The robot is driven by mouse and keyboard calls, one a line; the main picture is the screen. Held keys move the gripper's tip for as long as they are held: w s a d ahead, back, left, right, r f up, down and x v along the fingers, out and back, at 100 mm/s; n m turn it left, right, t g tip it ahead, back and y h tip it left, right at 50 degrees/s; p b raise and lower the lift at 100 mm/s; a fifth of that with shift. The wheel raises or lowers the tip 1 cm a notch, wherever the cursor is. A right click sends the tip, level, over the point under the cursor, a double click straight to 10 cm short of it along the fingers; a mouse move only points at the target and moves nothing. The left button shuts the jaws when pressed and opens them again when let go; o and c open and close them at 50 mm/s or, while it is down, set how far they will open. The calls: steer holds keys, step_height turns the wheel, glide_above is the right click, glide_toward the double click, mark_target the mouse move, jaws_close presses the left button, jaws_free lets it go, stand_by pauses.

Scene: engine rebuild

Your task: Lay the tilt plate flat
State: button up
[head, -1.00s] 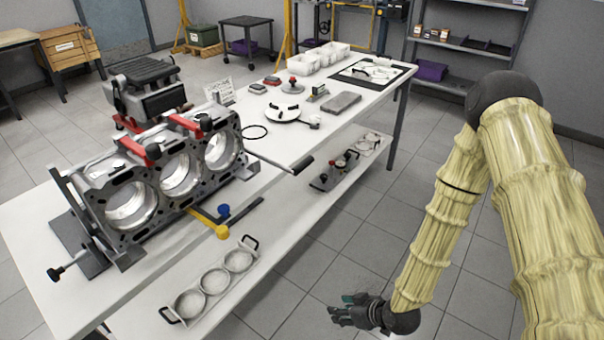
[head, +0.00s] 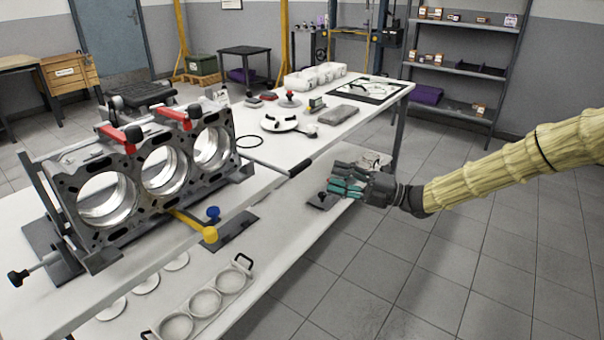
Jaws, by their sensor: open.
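The tilt plate appears to be the steep stand behind the grey engine block (head: 125,190); the block covers most of it, so I cannot tell the plate from its frame. The block leans back with its three round bores facing me. A long bar (head: 250,200) runs from the block's right side to a black grip (head: 300,167) at the bench's front edge. A yellow-knobbed lever (head: 209,234) and a blue knob (head: 213,212) sit below the block. My gripper (head: 345,182) is open and empty, right of the black grip and apart from it, in front of the bench.
The white bench (head: 262,160) carries a round white fixture (head: 283,121), white bins (head: 315,76) and a dark mat (head: 392,90) further back. A lower shelf (head: 275,275) holds a three-ring tray (head: 205,302). The floor (head: 440,270) to the right is clear.

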mark_target(305, 168)
steer(key=x, duration=1)
steer(key=shift+w+a+r, duration=0.1)
steer(key=shift+a+r, duration=0.1)
steer(key=shift+a, duration=0.15)
